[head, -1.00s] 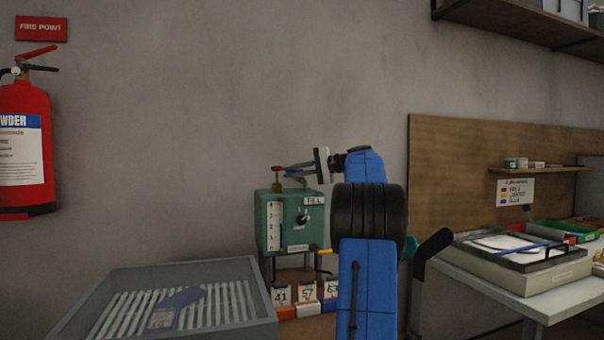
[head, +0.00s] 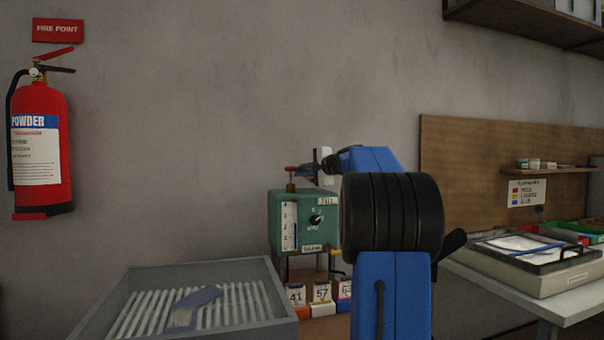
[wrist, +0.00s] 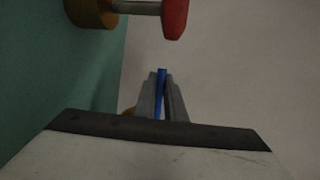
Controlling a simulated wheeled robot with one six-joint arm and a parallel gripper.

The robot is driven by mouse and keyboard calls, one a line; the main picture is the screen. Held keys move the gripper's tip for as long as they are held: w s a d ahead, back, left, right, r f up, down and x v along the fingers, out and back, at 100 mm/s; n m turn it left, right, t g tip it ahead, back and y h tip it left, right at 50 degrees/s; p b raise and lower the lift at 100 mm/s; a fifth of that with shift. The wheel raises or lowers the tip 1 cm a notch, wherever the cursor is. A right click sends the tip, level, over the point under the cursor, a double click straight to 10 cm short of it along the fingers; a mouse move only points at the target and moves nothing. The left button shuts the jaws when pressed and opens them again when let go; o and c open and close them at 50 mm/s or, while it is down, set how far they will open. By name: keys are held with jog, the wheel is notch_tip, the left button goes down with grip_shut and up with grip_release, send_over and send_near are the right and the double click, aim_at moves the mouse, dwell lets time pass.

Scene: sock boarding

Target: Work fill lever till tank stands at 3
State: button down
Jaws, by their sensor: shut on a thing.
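The green tank box (head: 318,237) stands behind the tray, with a FILL plate (head: 327,201) at its upper right. Its white gauge strip (head: 290,226) is numbered, but I cannot read the level. A red-knobbed lever (head: 291,169) sits on top; its red end (wrist: 175,18) is clear of my jaws in the wrist view. In the head view my gripper (head: 316,166) is partly hidden by my own arm. The lever's base is not clear.
A grey ribbed tray (head: 115,318) holding a blue-grey item (head: 193,306) is at front left. Numbered boxes (head: 320,293) stand below the tank. A fire extinguisher (head: 40,145) hangs at left. A white table (head: 560,310) with a document tray is at right.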

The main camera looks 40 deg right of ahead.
jog(key=shift+f, duration=0.1)
dwell(0.4)
jog(key=c, duration=2.1)
grip_release()
jog(key=s+r, duration=0.3)
jog(key=s, duration=1.4)
jog(key=shift+a, duration=0.3)
jog(key=shift+s+r, duration=0.1)
